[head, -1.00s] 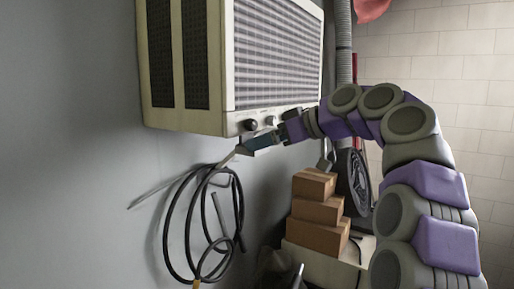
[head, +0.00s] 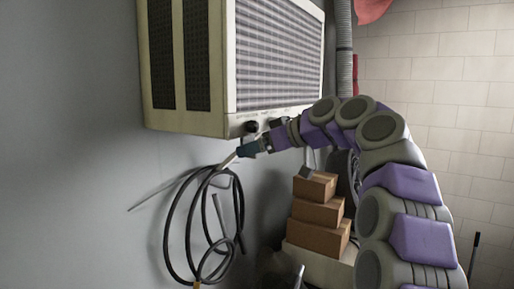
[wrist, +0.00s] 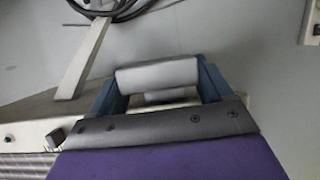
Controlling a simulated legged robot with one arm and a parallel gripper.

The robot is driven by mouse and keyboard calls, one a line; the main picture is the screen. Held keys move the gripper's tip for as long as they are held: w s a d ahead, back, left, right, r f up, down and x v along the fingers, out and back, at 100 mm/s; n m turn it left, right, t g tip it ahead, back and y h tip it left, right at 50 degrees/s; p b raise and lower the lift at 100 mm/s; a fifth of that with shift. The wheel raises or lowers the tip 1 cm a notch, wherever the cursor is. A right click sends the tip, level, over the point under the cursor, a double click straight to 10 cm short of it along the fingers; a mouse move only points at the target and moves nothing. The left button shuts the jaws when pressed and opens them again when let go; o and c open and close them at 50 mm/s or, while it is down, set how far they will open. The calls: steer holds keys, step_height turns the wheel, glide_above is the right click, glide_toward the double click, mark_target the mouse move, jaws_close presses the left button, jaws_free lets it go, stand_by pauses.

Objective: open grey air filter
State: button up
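The air filter (head: 275,60) is a beige box on the wall, with a grey front grille and dark side vents. Dark knobs (head: 250,127) sit along its lower front edge. My gripper (head: 245,149) is just below that edge, close to the knobs. In the wrist view, the filter's beige edge and a dark knob (wrist: 55,136) show at lower left. The blue gripper (wrist: 160,85) has pale grey bars between its sides; whether it is open or shut is unclear. I see no object clearly held.
A black hose (head: 190,230) hangs in loops on the wall below my gripper. A pale bar (wrist: 84,58) is left of my gripper in the wrist view. Stacked brown boxes (head: 318,213) stand below and right. A grey pipe (head: 344,50) runs beside the filter.

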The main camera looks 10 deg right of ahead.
steer(key=c, duration=0.9)
steer(key=shift+o, duration=0.2)
step_height(320, 180, down, 24)
steer(key=b, duration=2.1)
steer(key=shift+r+b, duration=0.2)
steer(key=shift+b, duration=0.2)
steer(key=o, duration=1.1)
steer(key=shift+d+r, duration=0.1)
steer(key=o, duration=0.3)
steer(key=shift+s+d, duration=0.1)
steer(key=shift+s, duration=0.05)
steer(key=shift+d, duration=0.1)
steer(key=p+v, duration=0.1)
steer(key=v, duration=0.7)
steer(key=p+v, duration=0.1)
steer(key=v, duration=0.8)
steer(key=shift+d+p, duration=0.25)
steer(key=shift+p, duration=0.15)
